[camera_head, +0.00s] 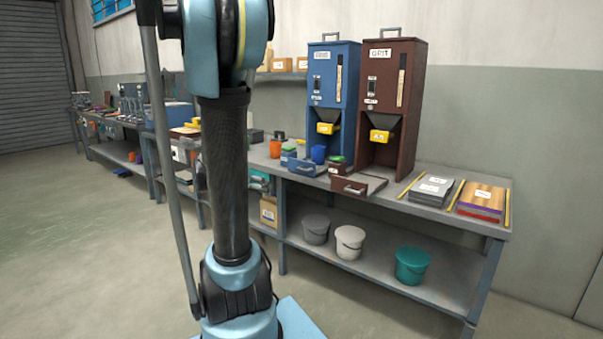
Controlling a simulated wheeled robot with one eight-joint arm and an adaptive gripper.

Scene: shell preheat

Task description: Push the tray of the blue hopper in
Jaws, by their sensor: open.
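The blue hopper (323,84) stands upright on the workbench, right of the middle in the head view. It has a white label on top and a yellow chute piece (327,128) on its front. Its blue tray (303,167) sticks out at the base towards the bench's front edge, with a handle on its front. Small items around the tray partly hide where it meets the hopper. My gripper is out of view; only my arm links show in front of the bench.
A brown hopper (409,90) stands close on the right, its brown tray (358,183) also out. An orange and a blue cup (318,154) are near the blue tray. Buckets (350,242) stand on the lower shelf. Floor in front looks clear.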

